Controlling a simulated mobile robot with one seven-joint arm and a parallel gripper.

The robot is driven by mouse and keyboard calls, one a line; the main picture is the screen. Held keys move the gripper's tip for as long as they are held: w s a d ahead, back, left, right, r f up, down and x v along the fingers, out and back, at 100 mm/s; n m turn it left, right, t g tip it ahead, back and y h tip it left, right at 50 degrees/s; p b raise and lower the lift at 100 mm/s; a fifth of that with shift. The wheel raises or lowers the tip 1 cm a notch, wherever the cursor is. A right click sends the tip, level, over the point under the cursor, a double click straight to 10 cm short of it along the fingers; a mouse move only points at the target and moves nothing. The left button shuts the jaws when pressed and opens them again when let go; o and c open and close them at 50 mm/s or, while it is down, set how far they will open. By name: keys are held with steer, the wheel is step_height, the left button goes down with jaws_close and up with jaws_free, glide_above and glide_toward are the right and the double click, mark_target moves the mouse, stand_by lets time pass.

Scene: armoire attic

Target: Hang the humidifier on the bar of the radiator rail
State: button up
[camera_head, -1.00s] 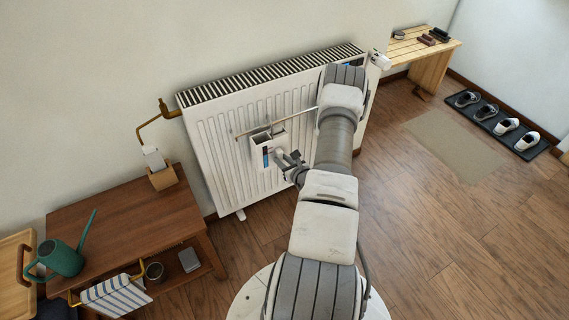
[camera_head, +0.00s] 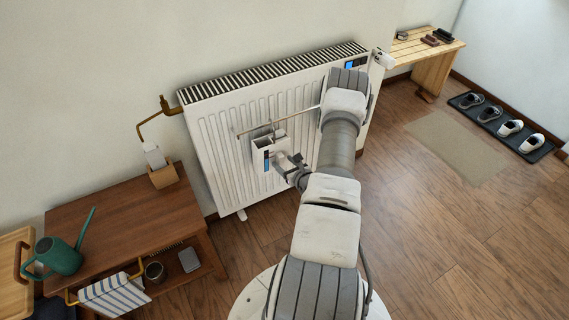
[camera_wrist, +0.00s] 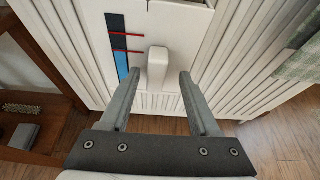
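The humidifier (camera_head: 262,146) is a white open-topped box with a blue level strip, upright against the front of the white radiator (camera_head: 222,150). The thin bar of the radiator rail (camera_head: 300,113) runs across the radiator at the humidifier's top edge. The contact between its hooks and the bar is too small to make out. In the wrist view, the humidifier's front (camera_wrist: 185,35) shows a white knob-like handle (camera_wrist: 158,68). My gripper (camera_wrist: 159,73) is open, with one finger on each side of the handle and visible gaps. It also shows just right of the humidifier in the head view (camera_head: 282,160).
A brown wooden table (camera_head: 110,212) at left holds a green watering can (camera_head: 62,257) and a small wooden holder (camera_head: 162,178). A striped towel (camera_head: 115,292) hangs at its front. A bench (camera_head: 430,58) and shoe mat (camera_head: 500,125) are at right. The floor at right is open.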

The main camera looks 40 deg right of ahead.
steer(key=shift+s+f, duration=0.1)
steer(key=p+v, duration=0.4)
steer(key=v, duration=1.3)
steer(key=shift+r, duration=0.2)
steer(key=shift+s, duration=0.15)
